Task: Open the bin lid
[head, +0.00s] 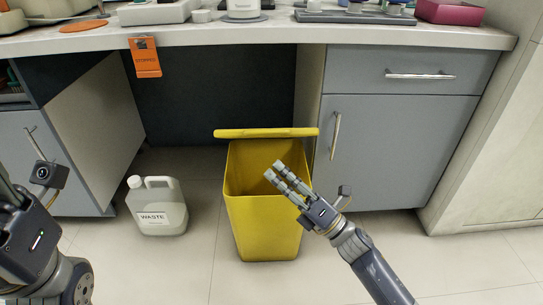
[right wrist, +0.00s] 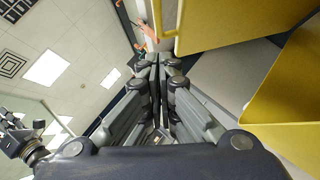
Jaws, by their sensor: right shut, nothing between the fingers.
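The yellow bin (head: 266,222) stands on the floor under the bench. Its lid (head: 266,132) is raised off the rim at the back, seen nearly edge-on, and the bin's inside shows below it. My right gripper (head: 274,171) is shut and empty, with its fingertips over the bin's opening, below the lid.
A white waste jug (head: 158,207) stands on the floor left of the bin. A grey cabinet (head: 400,150) with handles is close on the right. The bench top (head: 270,33) overhangs behind the lid, with an orange tag (head: 145,57) hanging from it. Floor in front is clear.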

